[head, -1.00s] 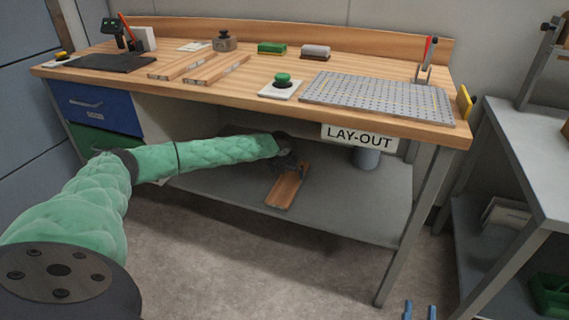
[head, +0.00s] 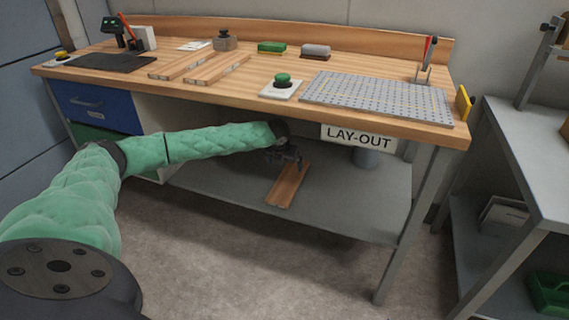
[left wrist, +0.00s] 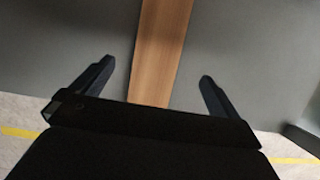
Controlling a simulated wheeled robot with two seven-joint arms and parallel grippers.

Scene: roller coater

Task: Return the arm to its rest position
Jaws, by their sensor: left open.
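My left arm, in a green quilted sleeve (head: 205,147), reaches from the left to below the bench top. My left gripper (head: 290,162) is over the grey lower shelf, just above and behind a wooden block (head: 287,186) lying there. In the left wrist view the two dark fingers (left wrist: 152,82) are spread wide with nothing gripped. The wooden block (left wrist: 160,45) shows beyond and between them, apart from the fingers. My right gripper is not in clear view.
The lower shelf (head: 345,197) is otherwise largely clear. A bench leg (head: 405,225) and a grey side table (head: 530,150) stand to the right. The floor in front is open.

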